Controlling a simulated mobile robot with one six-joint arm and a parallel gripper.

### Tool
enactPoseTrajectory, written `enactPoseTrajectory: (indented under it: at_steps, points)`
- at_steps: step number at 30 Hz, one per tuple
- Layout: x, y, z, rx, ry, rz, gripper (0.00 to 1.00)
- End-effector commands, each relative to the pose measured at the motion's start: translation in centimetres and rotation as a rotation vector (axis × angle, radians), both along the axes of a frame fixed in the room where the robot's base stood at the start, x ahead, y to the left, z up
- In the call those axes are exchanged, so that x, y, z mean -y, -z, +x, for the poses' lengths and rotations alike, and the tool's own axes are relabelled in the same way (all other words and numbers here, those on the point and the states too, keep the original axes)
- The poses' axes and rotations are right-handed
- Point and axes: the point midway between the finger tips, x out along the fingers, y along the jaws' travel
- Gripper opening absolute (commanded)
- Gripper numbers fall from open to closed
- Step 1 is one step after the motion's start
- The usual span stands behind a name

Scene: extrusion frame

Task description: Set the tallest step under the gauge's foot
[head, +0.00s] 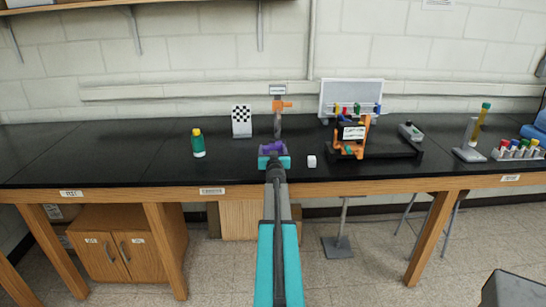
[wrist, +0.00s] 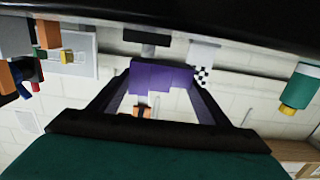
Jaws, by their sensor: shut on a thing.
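My gripper (wrist: 160,80) is shut on a purple stepped block (wrist: 160,78), which fills the space between the two dark fingers in the wrist view. In the head view the purple block (head: 270,147) is at the end of my teal arm, low over the bench's front part.
A checkered board (head: 241,121) and a green bottle (head: 198,143) stand left of the gauge. A small white cube (head: 311,161) lies right of my gripper. An orange-and-black device (head: 350,137) on a dark base stands farther right. The left bench top (head: 90,155) is clear.

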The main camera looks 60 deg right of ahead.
Motion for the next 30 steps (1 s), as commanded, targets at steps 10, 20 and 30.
enactPoseTrajectory:
  at_steps: [10, 20, 30]
  points:
    - [0.4, 3.1, 0.2, 0.001, 0.0, -0.001, 0.41]
    - [0.4, 3.5, 0.2, 0.0, 0.0, -0.001, 0.41]
    - [0.5, 3.8, 0.2, -0.001, 0.001, -0.001, 0.8]
